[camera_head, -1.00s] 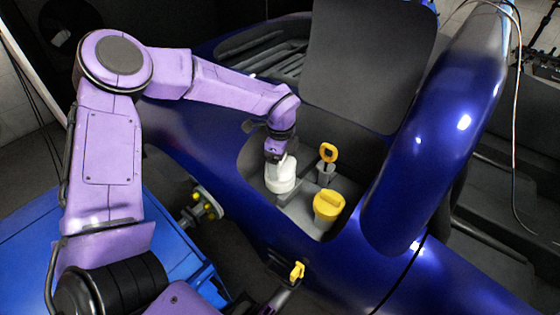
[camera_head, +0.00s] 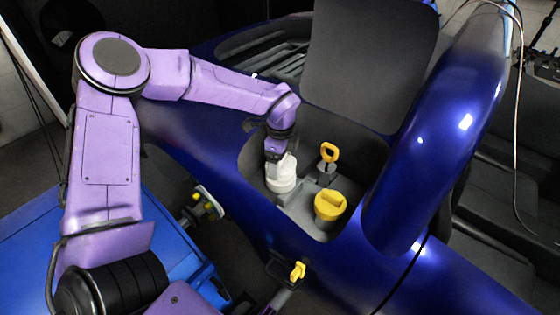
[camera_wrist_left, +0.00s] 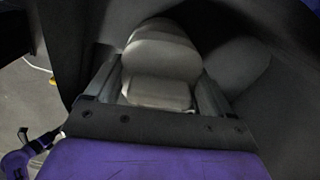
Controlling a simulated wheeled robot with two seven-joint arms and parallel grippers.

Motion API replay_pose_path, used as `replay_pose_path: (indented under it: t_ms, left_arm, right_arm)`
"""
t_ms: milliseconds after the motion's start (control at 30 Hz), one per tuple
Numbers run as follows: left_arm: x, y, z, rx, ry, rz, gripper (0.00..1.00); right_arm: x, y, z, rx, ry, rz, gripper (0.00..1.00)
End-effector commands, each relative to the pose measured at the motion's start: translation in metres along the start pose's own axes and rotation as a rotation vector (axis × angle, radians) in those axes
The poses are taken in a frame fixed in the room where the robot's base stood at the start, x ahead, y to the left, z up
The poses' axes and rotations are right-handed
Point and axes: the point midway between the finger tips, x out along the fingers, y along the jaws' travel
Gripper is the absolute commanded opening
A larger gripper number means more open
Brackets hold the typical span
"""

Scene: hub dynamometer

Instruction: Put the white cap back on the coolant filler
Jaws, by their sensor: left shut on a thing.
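The white cap (camera_head: 284,160) is in my left gripper (camera_head: 279,153), inside the engine recess of the blue body. The cap sits over the white coolant filler (camera_head: 281,182), its lower edge close against it. I cannot tell whether it is seated. In the left wrist view the fingers (camera_wrist_left: 160,95) flank the pale cap (camera_wrist_left: 158,92). A purple and dark part at that view's lower left may be my right gripper; its jaws are unclear.
A larger yellow cap (camera_head: 330,205) and a yellow-ringed dipstick (camera_head: 328,153) stand right of the filler. A grey panel (camera_head: 368,65) rises behind the recess. A blue curved bodywork part (camera_head: 430,140) bounds it on the right.

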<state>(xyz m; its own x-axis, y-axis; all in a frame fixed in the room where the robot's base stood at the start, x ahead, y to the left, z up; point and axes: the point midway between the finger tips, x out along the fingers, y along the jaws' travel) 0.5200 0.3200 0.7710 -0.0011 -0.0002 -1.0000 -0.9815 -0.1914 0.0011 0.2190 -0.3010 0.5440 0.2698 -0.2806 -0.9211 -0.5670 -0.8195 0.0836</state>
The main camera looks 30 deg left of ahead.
Motion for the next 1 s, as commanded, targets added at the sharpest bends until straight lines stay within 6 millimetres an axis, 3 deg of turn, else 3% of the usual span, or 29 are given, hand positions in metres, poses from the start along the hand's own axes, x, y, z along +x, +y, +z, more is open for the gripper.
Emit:
replay_pose_path:
  t_ms: [733, 767, 800, 1000]
  left_arm:
    - [0.013, 0.000, 0.000, 0.000, 0.000, 0.000, 0.52]
    - [0.012, 0.000, 0.000, 0.000, 0.000, 0.000, 0.89]
    - [0.011, 0.000, 0.000, 0.000, 0.000, 0.000, 0.93]
    - [0.012, 0.000, 0.000, 0.000, -0.001, 0.000, 0.93]
  right_arm:
    - [0.010, -0.001, 0.004, 0.000, 0.000, 0.000, 0.43]
    - [0.009, -0.001, 0.004, 0.000, 0.000, 0.000, 0.43]
    - [0.009, -0.001, 0.004, 0.000, 0.000, 0.000, 0.43]
    - [0.009, -0.001, 0.004, 0.000, 0.000, 0.000, 0.43]
